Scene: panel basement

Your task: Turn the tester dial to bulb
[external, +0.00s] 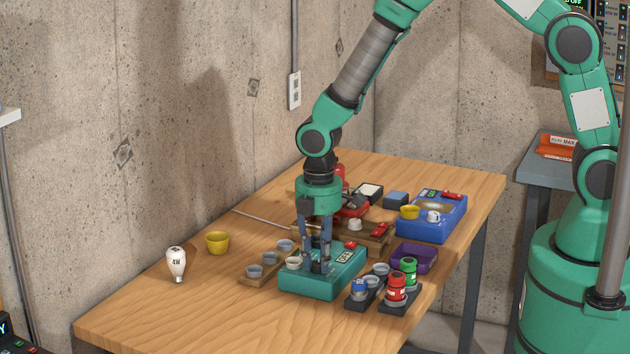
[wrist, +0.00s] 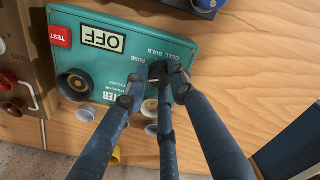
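The teal tester (external: 322,288) stands on the wooden table. In the wrist view the tester (wrist: 92,68) has a display (wrist: 104,39) reading OFF and a red TEST button (wrist: 60,36). The labels FUSE, CELL and BULB are printed beside the dial (wrist: 158,70), a small dark knob mostly hidden by my fingers. My gripper (external: 319,266) points down onto the tester top. In the wrist view my gripper's fingertips (wrist: 156,88) are gathered around the dial. I cannot tell whether they touch it.
A white bulb (external: 176,264) and a yellow cup (external: 217,242) stand at left. A wooden cup rack (external: 250,277) is beside the tester. A dark holder (external: 400,304) with red and green cells, a purple tray (external: 414,258) and a blue box (external: 432,228) are at right. The table's front left is clear.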

